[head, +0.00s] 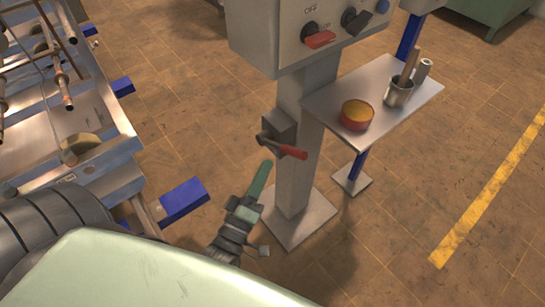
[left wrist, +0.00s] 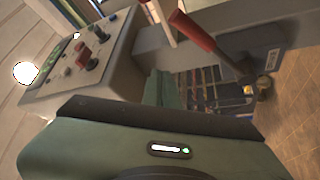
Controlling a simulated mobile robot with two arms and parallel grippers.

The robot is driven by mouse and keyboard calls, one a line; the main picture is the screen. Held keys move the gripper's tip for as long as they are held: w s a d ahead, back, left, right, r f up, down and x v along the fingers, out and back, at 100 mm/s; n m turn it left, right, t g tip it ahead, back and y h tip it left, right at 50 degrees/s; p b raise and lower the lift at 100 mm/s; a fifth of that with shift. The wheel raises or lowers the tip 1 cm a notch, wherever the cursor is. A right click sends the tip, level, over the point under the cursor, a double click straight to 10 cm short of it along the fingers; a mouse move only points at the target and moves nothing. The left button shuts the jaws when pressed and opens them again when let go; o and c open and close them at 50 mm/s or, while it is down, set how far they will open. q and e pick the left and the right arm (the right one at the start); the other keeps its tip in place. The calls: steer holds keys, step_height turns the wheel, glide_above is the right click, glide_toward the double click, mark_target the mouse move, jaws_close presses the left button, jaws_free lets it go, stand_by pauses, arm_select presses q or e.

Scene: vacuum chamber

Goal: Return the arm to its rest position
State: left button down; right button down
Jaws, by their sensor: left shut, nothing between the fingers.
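My left gripper (head: 263,176) shows in the head view as a narrow green shape pointing up and away from me. It is shut with nothing in it. It is just left of the grey post and below the red-handled lever (head: 288,151), apart from the lever as far as I can see. In the left wrist view, my green gripper body fills the bottom, and the green fingers (left wrist: 164,88) stand up near the middle. The red lever handle (left wrist: 190,30) is above and right of them. My right gripper is in neither view.
The grey post (head: 296,170) carries a control box (head: 290,50) with a red switch (head: 319,40). A small shelf (head: 410,103) at right holds a red tin (head: 356,115) and a metal cup (head: 398,93). A metal frame (head: 85,165) stands at left. Floor is clear at lower right.

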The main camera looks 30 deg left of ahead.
arm_select(q)
steer(key=shift+s+f, duration=0.1)
steer(key=shift+s, duration=0.25)
steer(key=shift+f, duration=0.1)
steer(key=s+d+f+m+g+h, duration=0.1)
steer(key=s+f+m+g, duration=0.25)
steer(key=f, duration=0.75)
steer(key=s+d+f+m+g+h+p, duration=0.15)
steer(key=f+g, duration=0.25)
steer(key=f, duration=0.8)
steer(key=s+d+f+m+g, duration=0.2)
steer(key=s+f+m+g, duration=0.15)
steer(key=f, duration=0.75)
steer(key=s+a+f+m+g, duration=0.1)
steer(key=s+f+m+g, duration=0.1)
steer(key=s+f, duration=0.3)
steer(key=s+a+f+m+g, duration=0.2)
steer(key=s+f+g, duration=0.2)
steer(key=s, duration=0.6)
steer(key=s+a+f+m+g+y, duration=0.1)
steer(key=s+a+f+m+g, duration=0.1)
steer(key=s+f, duration=0.4)
steer(key=s+m+g, duration=0.1)
steer(key=s, duration=0.1)
steer(key=shift+s+f+p, duration=0.15)
steer(key=shift+s+p, duration=0.2)
